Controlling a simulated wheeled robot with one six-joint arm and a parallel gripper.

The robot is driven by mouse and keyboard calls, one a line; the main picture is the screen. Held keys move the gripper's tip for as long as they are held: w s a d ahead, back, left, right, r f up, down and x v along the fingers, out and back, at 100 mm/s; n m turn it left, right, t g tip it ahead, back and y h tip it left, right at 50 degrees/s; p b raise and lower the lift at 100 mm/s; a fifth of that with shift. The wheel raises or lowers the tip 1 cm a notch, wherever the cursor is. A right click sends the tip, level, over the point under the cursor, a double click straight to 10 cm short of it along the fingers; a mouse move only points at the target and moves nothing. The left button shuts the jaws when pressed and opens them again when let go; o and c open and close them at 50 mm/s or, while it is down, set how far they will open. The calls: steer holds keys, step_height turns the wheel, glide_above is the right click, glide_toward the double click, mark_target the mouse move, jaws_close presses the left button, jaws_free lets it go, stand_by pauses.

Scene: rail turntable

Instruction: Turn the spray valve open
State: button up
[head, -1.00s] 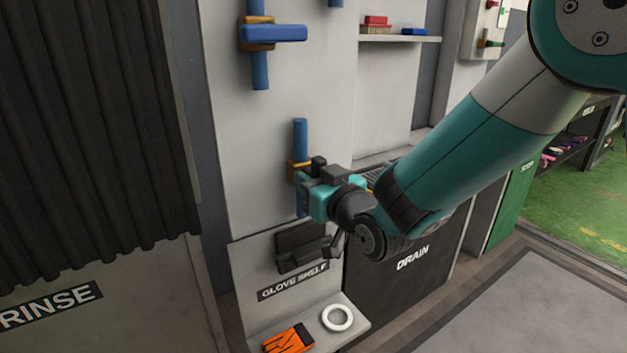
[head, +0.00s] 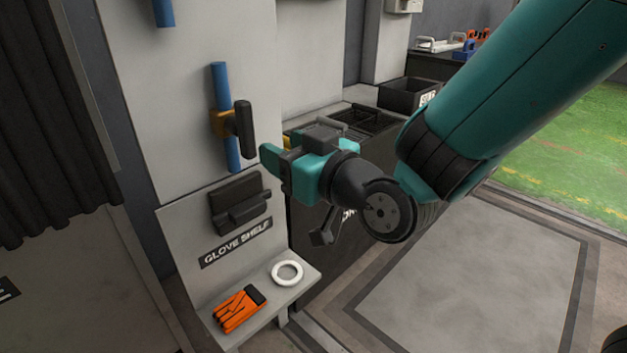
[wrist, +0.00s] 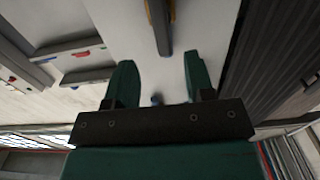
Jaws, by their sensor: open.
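A valve with a brass-coloured body (head: 222,124) sits on a blue vertical pipe (head: 219,80) on the pale wall panel. Its black handle (head: 243,128) stands upright, roughly along the pipe. No label on this valve is readable. My gripper (head: 270,157) is open and empty, to the right of the handle and a little lower in the head view, apart from it. In the wrist view my two teal fingers (wrist: 160,62) are spread, with bare panel between them. A dark bar with a yellow edge, seemingly the valve handle (wrist: 161,32), lies beyond the fingertips.
Below the valve are a black holder (head: 240,203) and the glove shelf (head: 290,300), with an orange glove (head: 238,310) and a white ring (head: 287,272). A dark curtain (head: 45,130) hangs at left. Open floor (head: 450,270) lies at right.

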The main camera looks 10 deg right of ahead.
steer(key=b+v, duration=0.5)
steer(key=b, duration=0.4)
steer(key=shift+d, duration=0.1)
steer(key=s+d+f+g+h+p, duration=0.1)
steer(key=s+d+f+g+h, duration=0.2)
steer(key=s+f+g, duration=0.4)
steer(key=s+d+f+g+h+p, duration=0.1)
steer(key=s+d+f+g+h, duration=0.3)
steer(key=s+g, duration=0.45)
step_height(320, 180, up, 37)
steer(key=y+p, duration=0.1)
steer(key=p, duration=3.7)
steer(key=shift+s, duration=0.2)
